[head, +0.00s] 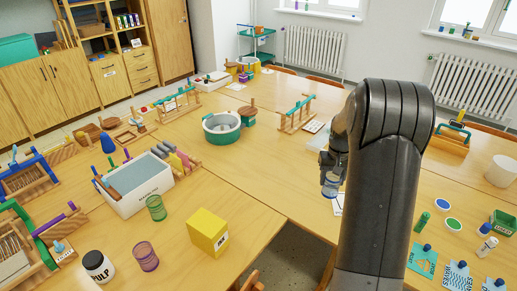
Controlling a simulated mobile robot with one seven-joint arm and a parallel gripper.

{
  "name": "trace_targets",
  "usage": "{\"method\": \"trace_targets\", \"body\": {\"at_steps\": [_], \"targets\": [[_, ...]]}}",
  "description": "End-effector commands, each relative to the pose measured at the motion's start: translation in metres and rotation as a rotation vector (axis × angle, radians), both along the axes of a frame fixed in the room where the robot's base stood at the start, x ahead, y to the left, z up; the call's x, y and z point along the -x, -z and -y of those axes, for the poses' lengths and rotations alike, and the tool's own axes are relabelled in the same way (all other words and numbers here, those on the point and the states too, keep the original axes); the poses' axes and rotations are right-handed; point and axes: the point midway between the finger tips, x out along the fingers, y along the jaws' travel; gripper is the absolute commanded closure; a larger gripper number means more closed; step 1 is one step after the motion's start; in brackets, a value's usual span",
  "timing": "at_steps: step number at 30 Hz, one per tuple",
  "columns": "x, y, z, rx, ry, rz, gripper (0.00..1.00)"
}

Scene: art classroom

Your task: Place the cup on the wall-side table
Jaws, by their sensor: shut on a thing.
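My gripper (333,172) is at the end of my dark arm, right of the picture's middle, above the table. It is shut on a small pale-blue, see-through thing (330,190) that looks like the cup; my fingers and arm hide part of it. A green ribbed cup (156,207) and a purple ribbed cup (146,256) stand apart from it on the left table (262,213). Wooden tables reach back toward the radiator wall; I cannot tell which is the wall-side table.
A round green tub (221,127) is mid-table. Cards and small bottles lie at right. Dark floor (285,262) shows in a gap.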

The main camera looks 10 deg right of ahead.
Motion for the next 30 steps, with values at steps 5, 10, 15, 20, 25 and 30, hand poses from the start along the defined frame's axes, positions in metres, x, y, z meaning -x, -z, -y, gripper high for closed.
{"method": "trace_targets", "body": {"at_steps": [5, 10, 15, 20, 25, 30], "targets": [[-0.02, 0.021, -0.024, -0.002, -0.009, -0.004, 0.71], [-0.046, 0.045, -0.055, 0.0, -0.008, -0.003, 0.71], [-0.065, 0.062, -0.077, 0.0, -0.007, -0.002, 0.71], [-0.072, 0.069, -0.085, 0.0, -0.003, -0.001, 0.71], [-0.072, 0.085, -0.086, 0.0, -0.003, -0.003, 0.71], [-0.072, 0.107, -0.086, 0.0, -0.003, -0.002, 0.71]]}}
